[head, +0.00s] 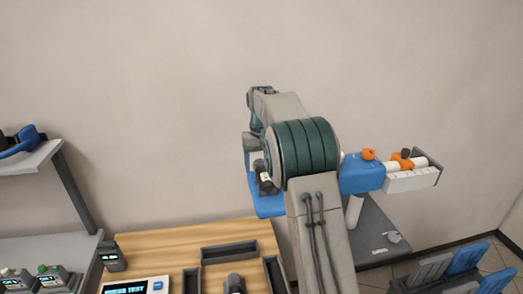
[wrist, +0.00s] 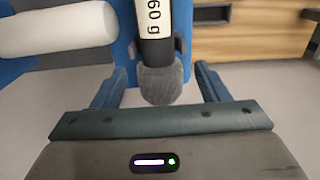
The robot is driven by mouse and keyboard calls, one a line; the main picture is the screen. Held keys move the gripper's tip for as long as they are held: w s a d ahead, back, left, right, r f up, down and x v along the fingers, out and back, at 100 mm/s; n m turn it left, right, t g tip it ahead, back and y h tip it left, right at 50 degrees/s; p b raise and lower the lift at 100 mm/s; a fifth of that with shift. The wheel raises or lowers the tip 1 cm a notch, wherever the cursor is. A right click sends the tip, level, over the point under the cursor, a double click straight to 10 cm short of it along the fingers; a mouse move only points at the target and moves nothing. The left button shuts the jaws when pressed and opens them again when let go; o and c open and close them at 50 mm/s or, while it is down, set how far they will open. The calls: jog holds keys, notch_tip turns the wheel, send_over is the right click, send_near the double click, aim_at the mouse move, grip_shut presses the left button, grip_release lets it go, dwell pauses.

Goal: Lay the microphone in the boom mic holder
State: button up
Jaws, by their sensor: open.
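The microphone (wrist: 153,40) has a dark body, a white label reading "60 g" and a grey foam head. It rests against a blue holder (wrist: 122,25), between small dark side pieces, in the wrist view. In the head view the microphone (head: 264,178) shows beside my arm, above the blue part of the holder (head: 267,204). My gripper (wrist: 158,88) is open, with one blue finger on each side of the foam head and gaps between.
A white tube (wrist: 55,32) is left of the microphone. A blue block with orange knobs (head: 362,174) stands right of my arm. A wooden table (head: 150,250) holds dark trays and a display device (head: 133,287). Shelves (head: 35,158) stand left, a rack with blue items (head: 465,262) right.

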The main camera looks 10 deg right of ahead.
aim_at(262, 163)
notch_tip(262, 163, up, 10)
jog(key=s+r+t, duration=0.1)
jog(key=s+r, duration=0.4)
jog(key=s, duration=0.5)
jog(key=s+f+t, duration=0.1)
jog(key=s+f, duration=0.3)
jog(key=s, duration=0.5)
jog(key=s+f+t, duration=0.1)
jog(key=s+f, duration=0.3)
jog(key=s, duration=0.5)
jog(key=s+f+t, duration=0.1)
jog(key=s+f, duration=0.3)
jog(key=s, duration=0.5)
jog(key=shift+s+t+b, duration=0.3)
